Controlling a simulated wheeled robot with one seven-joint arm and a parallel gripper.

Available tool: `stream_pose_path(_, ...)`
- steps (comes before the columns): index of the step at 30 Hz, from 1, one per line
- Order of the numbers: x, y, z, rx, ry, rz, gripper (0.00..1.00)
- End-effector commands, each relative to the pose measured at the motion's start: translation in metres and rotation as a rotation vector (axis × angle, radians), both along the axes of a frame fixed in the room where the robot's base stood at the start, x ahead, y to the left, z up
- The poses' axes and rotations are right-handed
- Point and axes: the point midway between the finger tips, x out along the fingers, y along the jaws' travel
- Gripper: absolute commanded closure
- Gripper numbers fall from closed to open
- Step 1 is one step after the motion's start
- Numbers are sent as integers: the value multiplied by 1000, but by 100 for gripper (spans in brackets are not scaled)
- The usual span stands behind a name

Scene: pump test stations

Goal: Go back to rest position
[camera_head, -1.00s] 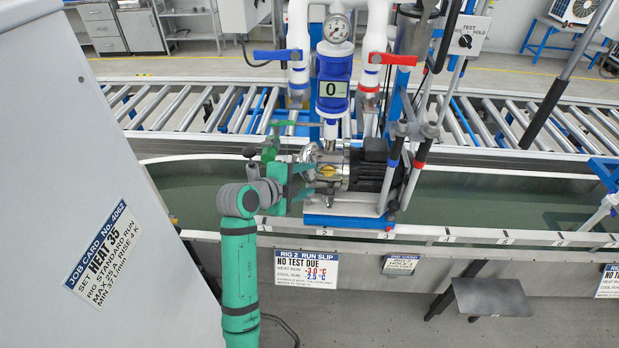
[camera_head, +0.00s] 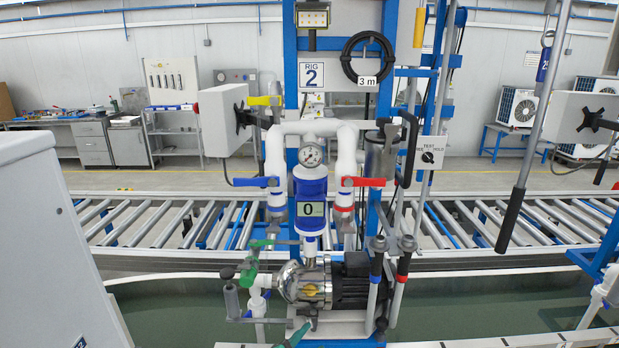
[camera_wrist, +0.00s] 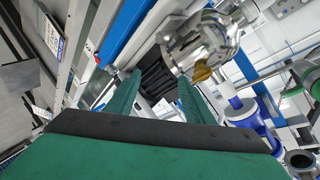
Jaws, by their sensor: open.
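My gripper (camera_wrist: 160,99) is open in the wrist view, its two green fingers apart with nothing held between them. The steel pump head with its yellow plug (camera_wrist: 203,73) and the black motor body (camera_wrist: 156,75) show beyond the fingers. In the head view only a green fingertip (camera_head: 296,335) shows at the bottom edge, in front of the pump (camera_head: 306,287); most of my arm is out of frame. The pump stands below the gauge column at rig 2. A green-handled valve (camera_head: 249,272) is at its left.
A grey cabinet (camera_head: 50,250) stands close on the left. A dark-green trough (camera_head: 180,312) runs behind and beside the pump, with a roller conveyor (camera_head: 150,222) beyond. A red lever (camera_head: 369,182) and a blue lever (camera_head: 255,182) flank the display reading 0 (camera_head: 310,210).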

Motion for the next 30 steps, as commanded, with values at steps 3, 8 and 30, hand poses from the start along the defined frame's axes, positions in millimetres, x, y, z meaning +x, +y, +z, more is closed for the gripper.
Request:
stream_pose_path(3,-28,-15,-30,-114,37,88,52)
stream_pose_path(8,-69,-27,-61,-250,75,210,52)
stream_pose_path(30,-317,-24,-116,-650,134,628,52)
